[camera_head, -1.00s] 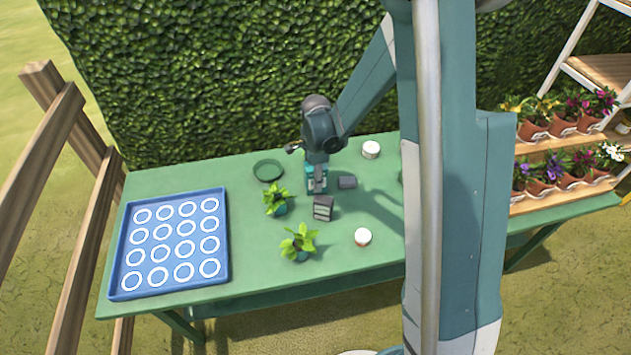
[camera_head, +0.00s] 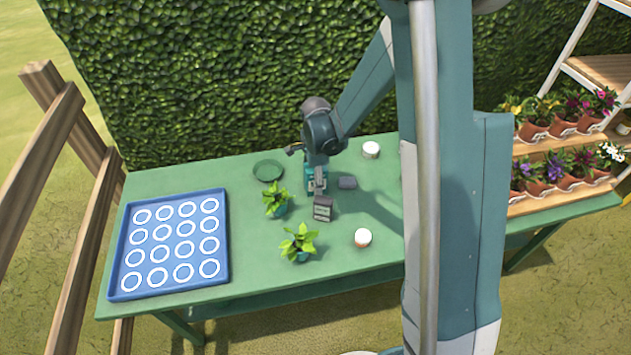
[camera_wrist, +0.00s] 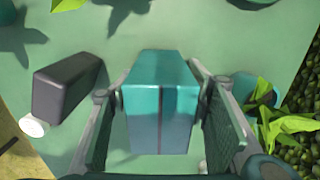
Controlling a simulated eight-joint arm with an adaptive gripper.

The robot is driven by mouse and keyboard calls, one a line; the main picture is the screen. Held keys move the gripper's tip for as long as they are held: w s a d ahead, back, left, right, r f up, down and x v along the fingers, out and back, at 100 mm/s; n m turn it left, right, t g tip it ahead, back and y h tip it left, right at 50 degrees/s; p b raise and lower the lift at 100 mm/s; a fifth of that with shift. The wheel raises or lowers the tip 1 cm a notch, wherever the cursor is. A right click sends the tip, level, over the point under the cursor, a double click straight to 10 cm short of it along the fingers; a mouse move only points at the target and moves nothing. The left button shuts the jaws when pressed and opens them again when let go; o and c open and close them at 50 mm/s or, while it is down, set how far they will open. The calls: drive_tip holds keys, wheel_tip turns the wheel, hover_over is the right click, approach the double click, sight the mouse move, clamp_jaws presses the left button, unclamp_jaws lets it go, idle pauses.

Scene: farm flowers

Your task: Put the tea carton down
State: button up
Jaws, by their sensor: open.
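The tea carton is taken to be the teal box (camera_wrist: 160,100) standing between my fingers in the wrist view. It looks upright on the green table. My gripper (camera_head: 317,188) is low over the middle of the table in the head view. It is open, with one finger on each side of the carton (camera_wrist: 160,92). The fingertips are close to the carton's sides; I cannot tell if they still touch it. In the head view my gripper mostly hides the carton.
Potted plants (camera_head: 276,200) (camera_head: 299,243) stand left and in front. White-topped jars (camera_head: 371,149) (camera_head: 363,237), a green dish (camera_head: 268,171) and a blue tray (camera_head: 172,243) are also there.

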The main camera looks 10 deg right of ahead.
drive_tip(key=shift+r, duration=0.2)
wheel_tip(320, 180, up, 12)
drive_tip(key=shift+f+p, duration=0.1)
drive_tip(key=shift+p, duration=1.1)
drive_tip(key=shift+s+d+r, duration=0.15)
drive_tip(key=shift+s+r, duration=0.15)
drive_tip(key=shift+r, duration=0.35)
drive_tip(key=s+d+r+n+t, duration=0.2)
drive_tip(key=s+r+n+t, duration=0.1)
drive_tip(key=s+r+n, duration=0.6)
drive_tip(key=s+d+r+n+t, duration=0.3)
drive_tip(key=s+r+n, duration=0.6)
drive_tip(key=s, duration=0.9)
drive_tip(key=shift+s+r+t, duration=0.3)
drive_tip(key=shift+r+t, duration=0.1)
drive_tip(key=shift+t, duration=0.2)
